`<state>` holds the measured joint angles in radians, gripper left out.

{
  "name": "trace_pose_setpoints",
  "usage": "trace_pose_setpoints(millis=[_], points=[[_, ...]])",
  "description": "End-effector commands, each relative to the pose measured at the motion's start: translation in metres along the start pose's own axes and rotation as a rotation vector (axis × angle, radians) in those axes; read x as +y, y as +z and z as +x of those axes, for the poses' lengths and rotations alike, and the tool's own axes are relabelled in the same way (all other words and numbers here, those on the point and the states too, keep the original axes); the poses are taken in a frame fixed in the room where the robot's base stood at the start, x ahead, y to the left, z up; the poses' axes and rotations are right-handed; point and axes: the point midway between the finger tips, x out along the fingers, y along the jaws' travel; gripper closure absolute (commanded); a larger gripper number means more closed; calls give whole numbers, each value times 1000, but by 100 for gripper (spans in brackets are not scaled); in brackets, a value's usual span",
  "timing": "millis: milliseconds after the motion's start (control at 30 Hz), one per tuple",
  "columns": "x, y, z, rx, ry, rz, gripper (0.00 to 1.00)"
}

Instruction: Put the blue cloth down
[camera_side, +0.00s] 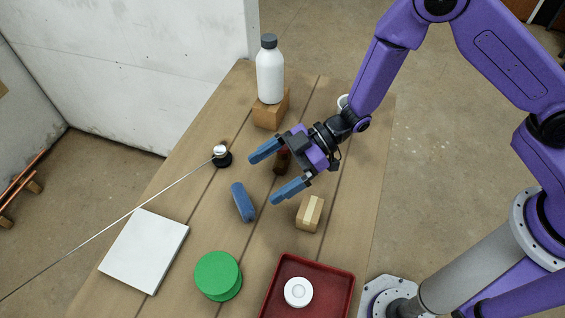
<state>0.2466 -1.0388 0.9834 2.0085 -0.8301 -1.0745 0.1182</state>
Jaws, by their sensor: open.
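The blue cloth (243,202) is a small rolled or folded bundle. It appears to lie on the wooden table (190,215), left of the middle. My gripper (268,175) is open, with its two blue fingers spread apart and pointing down and to the left. The cloth is just beyond the fingertips, lower left of the gap in the picture, and it looks apart from both fingers. Nothing shows between the fingers at their tips.
A white bottle (270,75) stands on a wooden block (270,110). A dark brown object (282,163) is partly hidden behind my gripper. A small cardboard box (310,213), green disc (218,274), red tray (338,285) with a white roll, white slab (145,250) and dark-based knob (222,157) surround the cloth.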

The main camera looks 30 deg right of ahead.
Motion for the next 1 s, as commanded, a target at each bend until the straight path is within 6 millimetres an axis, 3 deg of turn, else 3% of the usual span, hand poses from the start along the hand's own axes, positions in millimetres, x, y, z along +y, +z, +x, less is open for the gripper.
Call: trace_pose_setpoints(millis=[200,733,867,1000], points=[[0,0,-24,-1,1,1,0],[5,-7,-36,-68,49,-21,0],[11,-16,-57,-196,138,-43,0],[9,-26,-95,-365,249,-31,0]])
